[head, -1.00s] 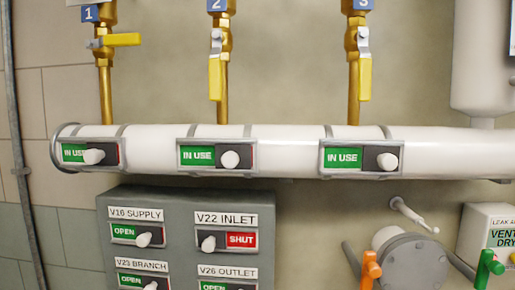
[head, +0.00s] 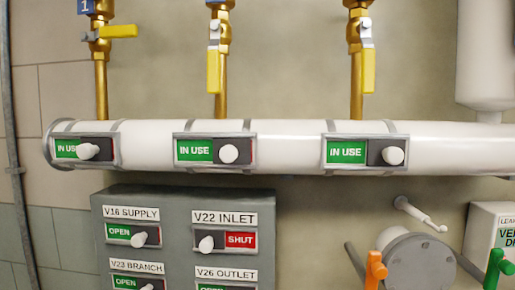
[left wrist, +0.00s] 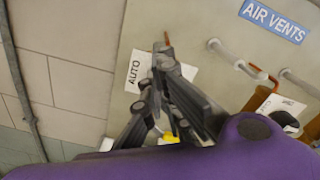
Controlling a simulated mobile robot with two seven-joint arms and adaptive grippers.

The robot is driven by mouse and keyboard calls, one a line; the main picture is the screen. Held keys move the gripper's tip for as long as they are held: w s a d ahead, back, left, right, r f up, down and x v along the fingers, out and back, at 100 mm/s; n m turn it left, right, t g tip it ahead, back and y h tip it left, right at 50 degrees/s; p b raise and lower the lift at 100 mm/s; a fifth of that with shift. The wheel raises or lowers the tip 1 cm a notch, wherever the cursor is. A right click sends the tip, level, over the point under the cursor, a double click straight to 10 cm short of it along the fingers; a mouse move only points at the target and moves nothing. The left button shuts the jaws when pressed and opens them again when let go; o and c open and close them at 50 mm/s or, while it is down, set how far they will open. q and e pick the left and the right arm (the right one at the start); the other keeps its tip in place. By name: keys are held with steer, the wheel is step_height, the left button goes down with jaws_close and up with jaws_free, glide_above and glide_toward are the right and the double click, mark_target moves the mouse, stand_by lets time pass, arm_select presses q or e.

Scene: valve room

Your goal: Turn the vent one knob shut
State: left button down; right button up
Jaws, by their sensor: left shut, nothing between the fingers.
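My left gripper (left wrist: 165,62) shows in the left wrist view, dark and shut with nothing between its fingers. It is in front of a wall plate marked AUTO (left wrist: 133,72) and hides part of it. A blue AIR VENTS sign (left wrist: 274,19) is at the upper right of that view. A dark round knob (left wrist: 285,118) sits by a white label at the right, apart from the gripper. I cannot read which vent it belongs to. No knob marked vent one is readable in either view. Neither gripper shows in the head view.
In the head view a white pipe (head: 285,143) carries several IN USE sliders. Yellow-handled brass valves (head: 213,72) stand above it. Below are a grey slider panel (head: 178,215), a round flange (head: 420,262), and orange (head: 375,268) and green (head: 497,266) handles.

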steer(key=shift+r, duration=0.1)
arm_select(q)
steer(key=shift+s+a+r+b, duration=0.1)
steer(key=shift+s+b, duration=0.05)
steer(key=shift+s, duration=0.8)
steer(key=shift+s+a+r+b, duration=0.1)
steer(key=shift+s+r, duration=0.05)
steer(key=shift+s, duration=0.85)
steer(key=shift+s+a+r+b, duration=0.1)
steer(key=shift+s+b, duration=0.05)
steer(key=shift+s, duration=0.8)
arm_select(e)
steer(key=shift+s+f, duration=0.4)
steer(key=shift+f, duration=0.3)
